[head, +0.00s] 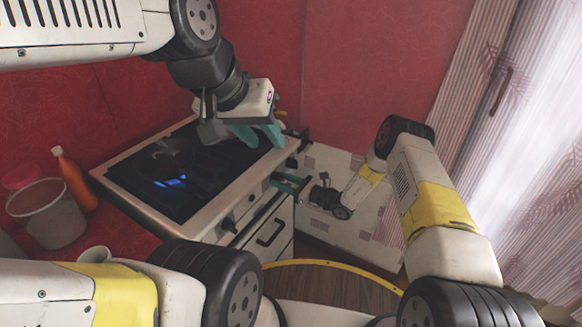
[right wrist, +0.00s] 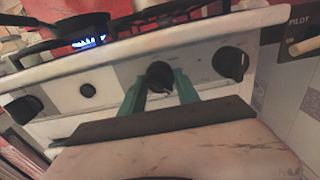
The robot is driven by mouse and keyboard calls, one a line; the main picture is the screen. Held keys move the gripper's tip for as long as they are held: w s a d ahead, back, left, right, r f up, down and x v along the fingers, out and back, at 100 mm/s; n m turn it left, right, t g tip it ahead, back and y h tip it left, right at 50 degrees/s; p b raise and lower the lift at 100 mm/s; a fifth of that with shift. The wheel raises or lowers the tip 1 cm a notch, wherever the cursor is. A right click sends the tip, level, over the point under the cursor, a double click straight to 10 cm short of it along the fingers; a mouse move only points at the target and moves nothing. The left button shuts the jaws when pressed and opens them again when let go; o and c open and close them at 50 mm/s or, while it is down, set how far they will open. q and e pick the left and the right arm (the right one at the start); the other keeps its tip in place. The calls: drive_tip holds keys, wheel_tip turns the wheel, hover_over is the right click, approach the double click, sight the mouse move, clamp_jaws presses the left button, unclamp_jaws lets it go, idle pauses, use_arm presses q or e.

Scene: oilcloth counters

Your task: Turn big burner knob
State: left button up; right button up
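The stove (head: 130,187) has a white front panel with dark knobs. In the right wrist view a large round knob (right wrist: 160,75) sits between the two teal fingertips of my right gripper (right wrist: 161,80); I cannot tell whether they touch it. Another large knob (right wrist: 231,63) is to its right; a small knob (right wrist: 87,90) and another large knob (right wrist: 22,108) are to its left. In the head view my right gripper (head: 290,181) is at the stove's front edge. My left gripper (head: 257,137) is empty above the back right of the cooktop, fingers apart.
A black pan (right wrist: 75,27) is on the stove near a blue glow. An orange bottle (head: 75,180) and a clear tub (head: 50,214) stand on the red counter at the left. Below the panel is a stove door handle (head: 271,232). A curtain hangs at the right.

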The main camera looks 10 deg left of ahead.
clamp_jaws()
drive_tip(key=n, duration=0.3)
drive_tip(key=shift+n, duration=0.4)
drive_tip(key=n, duration=0.4)
drive_tip(key=shift+w+n, duration=0.1)
drive_tip(key=shift+n, duration=0.3)
drive_tip(key=o, duration=1.3)
unclamp_jaws()
drive_tip(key=shift+c, duration=0.2)
